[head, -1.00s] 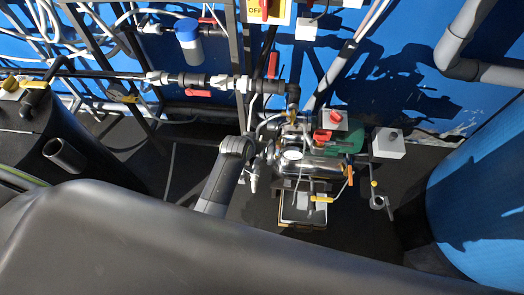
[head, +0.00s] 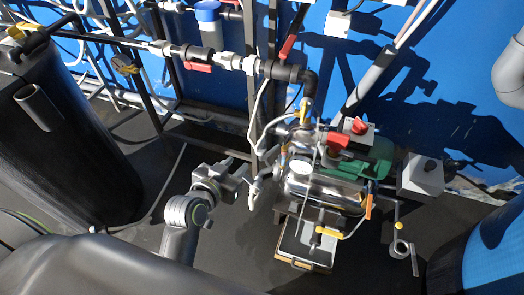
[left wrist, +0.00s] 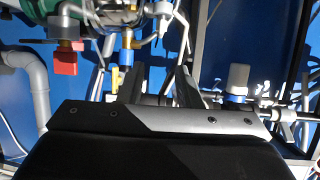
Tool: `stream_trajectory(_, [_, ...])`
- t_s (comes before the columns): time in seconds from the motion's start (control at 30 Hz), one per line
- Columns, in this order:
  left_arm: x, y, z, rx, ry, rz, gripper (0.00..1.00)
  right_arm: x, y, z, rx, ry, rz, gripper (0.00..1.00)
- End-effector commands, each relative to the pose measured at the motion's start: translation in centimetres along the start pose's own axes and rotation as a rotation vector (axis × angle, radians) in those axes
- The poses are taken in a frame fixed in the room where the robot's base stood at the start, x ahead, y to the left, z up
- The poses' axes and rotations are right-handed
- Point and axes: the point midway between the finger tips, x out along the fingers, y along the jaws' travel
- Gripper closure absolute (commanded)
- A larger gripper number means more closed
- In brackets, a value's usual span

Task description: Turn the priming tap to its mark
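The pump assembly (head: 325,195) stands right of centre in the head view, a shiny metal body with a green motor behind it. A red tap handle (head: 338,140) and a yellow handle (head: 303,115) sit at its top; I cannot tell for sure which is the priming tap. In the left wrist view a red handle (left wrist: 65,62) and a yellow handle (left wrist: 115,78) show. My left gripper (head: 243,176) is just left of the pump, apart from the handles. In the left wrist view its fingers (left wrist: 160,85) are spread with nothing held between them. My right gripper is out of view.
A black tank (head: 75,160) stands at the left and a blue tank (head: 495,250) at the lower right. A pipe with red-handled valves (head: 200,67) runs behind. A metal frame post (head: 272,60) stands behind the gripper.

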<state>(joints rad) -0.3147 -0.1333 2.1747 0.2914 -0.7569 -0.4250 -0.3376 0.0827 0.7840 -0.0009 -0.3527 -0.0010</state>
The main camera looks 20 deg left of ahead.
Motion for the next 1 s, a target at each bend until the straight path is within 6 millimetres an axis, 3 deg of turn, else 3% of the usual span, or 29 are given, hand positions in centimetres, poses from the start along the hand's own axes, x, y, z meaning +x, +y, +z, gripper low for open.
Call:
stream_trajectory(0.13, [0.3, 0.0, 0.0, 0.005, 0.011, 0.000, 0.69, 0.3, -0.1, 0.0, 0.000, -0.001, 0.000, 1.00])
stream_trajectory(0.27, [1.8, 0.0, -0.1, 0.007, 0.011, 0.001, 0.69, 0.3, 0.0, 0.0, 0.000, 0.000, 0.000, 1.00])
stream_trajectory(0.8, [12.2, -0.1, -0.1, 0.007, 0.009, 0.000, 0.69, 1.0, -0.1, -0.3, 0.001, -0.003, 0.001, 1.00])
stream_trajectory(1.0, [15.3, 0.0, 0.0, 0.006, 0.008, 0.000, 0.69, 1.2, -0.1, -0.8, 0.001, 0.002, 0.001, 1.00])
